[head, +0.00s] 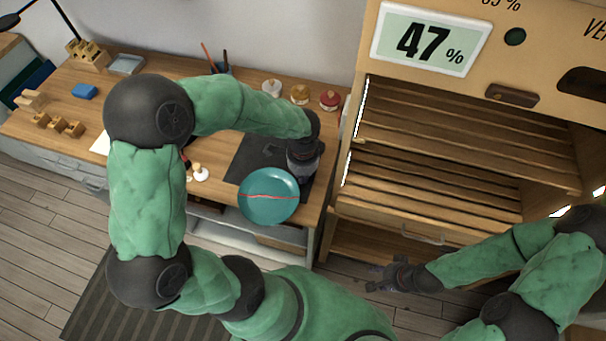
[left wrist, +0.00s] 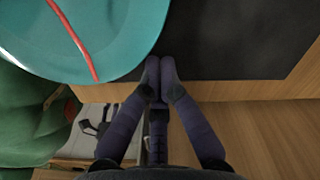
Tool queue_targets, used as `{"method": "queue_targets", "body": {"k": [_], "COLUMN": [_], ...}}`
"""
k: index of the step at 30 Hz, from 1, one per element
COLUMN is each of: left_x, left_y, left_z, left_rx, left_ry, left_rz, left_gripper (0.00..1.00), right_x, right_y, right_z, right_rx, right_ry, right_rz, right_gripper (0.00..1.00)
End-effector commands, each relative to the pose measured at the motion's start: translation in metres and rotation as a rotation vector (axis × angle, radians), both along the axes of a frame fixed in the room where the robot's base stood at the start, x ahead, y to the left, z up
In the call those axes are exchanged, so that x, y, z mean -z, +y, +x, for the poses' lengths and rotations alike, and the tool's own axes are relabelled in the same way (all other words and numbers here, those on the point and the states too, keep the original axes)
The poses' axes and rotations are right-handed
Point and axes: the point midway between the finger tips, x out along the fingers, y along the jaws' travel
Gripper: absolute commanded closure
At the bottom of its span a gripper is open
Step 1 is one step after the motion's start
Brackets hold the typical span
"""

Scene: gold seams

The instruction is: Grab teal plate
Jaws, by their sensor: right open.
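The teal plate (head: 268,205) has a thin red line across its face. It shows at the front edge of the desk, over the dark mat (head: 245,160). In the left wrist view the plate (left wrist: 95,30) fills the upper left. My left gripper (head: 303,170) points down at the plate's right side. In the left wrist view its fingertips (left wrist: 160,75) are together, right beside the plate's rim. No part of the plate shows between them, and I cannot tell whether they touch it. My right gripper (head: 385,277) is open and empty, low in front of the wooden rack.
A slatted wooden rack (head: 440,140) with a 47% display (head: 430,40) stands at the right. Small jars (head: 300,93), a blue block (head: 84,91) and wooden blocks (head: 60,124) sit on the desk. My left arm hides part of the desk's middle.

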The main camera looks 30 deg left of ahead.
Motion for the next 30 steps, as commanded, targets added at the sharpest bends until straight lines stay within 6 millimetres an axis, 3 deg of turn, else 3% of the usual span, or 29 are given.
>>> {"method": "queue_targets", "body": {"k": [5, 15, 30], "left_x": [0.0, 0.0, -0.006], "left_y": [0.001, 0.024, 0.023], "left_z": [-0.001, -0.02, -0.018], "left_rx": [0.0, -0.001, 0.001], "left_ry": [0.0, 0.002, 0.001], "left_rz": [0.0, -0.001, -0.001], "left_gripper": [1.0, 1.0, 1.0], "right_x": [-0.001, -0.008, -0.013], "right_y": [0.0, 0.0, 0.0], "right_z": [0.0, 0.0, 0.0], "right_rx": [0.0, 0.0, 0.0], "right_ry": [0.0, 0.0, 0.0], "right_rz": [0.0, 0.0, 0.0], "right_gripper": [0.58, 0.58, 0.58]}}
